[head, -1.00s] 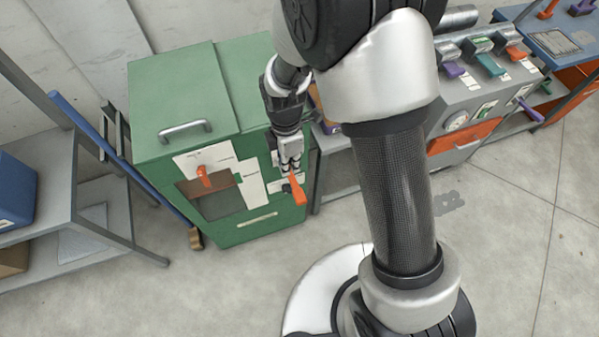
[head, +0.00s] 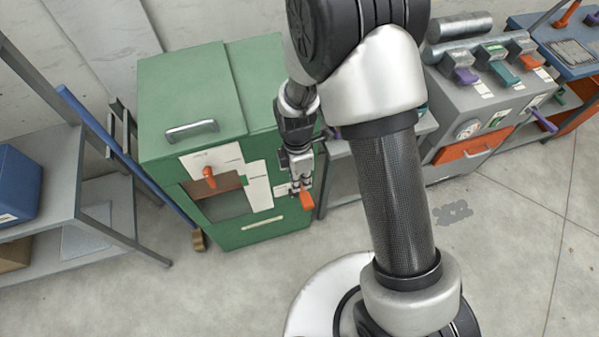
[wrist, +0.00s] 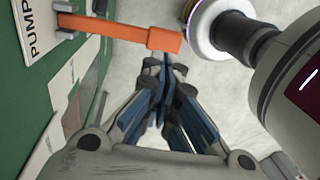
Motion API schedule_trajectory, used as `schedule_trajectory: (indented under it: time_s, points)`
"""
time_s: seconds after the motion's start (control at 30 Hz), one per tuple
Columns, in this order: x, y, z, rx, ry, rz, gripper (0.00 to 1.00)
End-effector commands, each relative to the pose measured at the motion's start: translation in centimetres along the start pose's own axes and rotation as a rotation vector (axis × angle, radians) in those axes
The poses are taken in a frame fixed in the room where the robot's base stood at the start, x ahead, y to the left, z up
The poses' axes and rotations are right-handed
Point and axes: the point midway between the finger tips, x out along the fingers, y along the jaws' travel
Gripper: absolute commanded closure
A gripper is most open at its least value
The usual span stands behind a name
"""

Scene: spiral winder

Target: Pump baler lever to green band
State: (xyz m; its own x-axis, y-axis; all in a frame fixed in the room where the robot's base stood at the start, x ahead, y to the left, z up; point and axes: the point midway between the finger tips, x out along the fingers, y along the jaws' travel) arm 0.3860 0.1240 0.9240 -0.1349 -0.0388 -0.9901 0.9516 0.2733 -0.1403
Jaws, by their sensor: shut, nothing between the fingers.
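The green baler (head: 190,95) stands left of centre in the head view. Its orange lever (head: 307,200) sticks out at the lower right of the front. In the wrist view the lever (wrist: 120,32) extends from a grey bracket beside a "PUMP" label. My gripper (head: 303,184) is at the lever in the head view, partly covering it. In the wrist view my gripper (wrist: 164,66) is shut and empty, its fingertips right by the lever's free end. I cannot tell whether they touch. I cannot make out a green band.
A second orange handle (head: 210,177) is on the baler's front. A grey shelf (head: 95,225) stands at the left with a blue bin (head: 18,185). A grey machine (head: 490,85) with coloured levers and a gauge stands at the right.

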Motion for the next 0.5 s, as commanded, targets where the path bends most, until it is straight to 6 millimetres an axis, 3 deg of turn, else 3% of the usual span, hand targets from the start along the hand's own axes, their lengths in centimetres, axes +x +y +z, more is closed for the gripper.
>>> schedule_trajectory:
  time_s: [0.03,0.2,0.5]
  points:
    - [1.5,-0.1,0.0,0.000,0.000,-0.004,1.00]
    - [4.4,0.0,0.0,0.000,0.000,-0.002,1.00]
    - [6.3,0.0,0.0,-0.001,0.000,0.001,1.00]
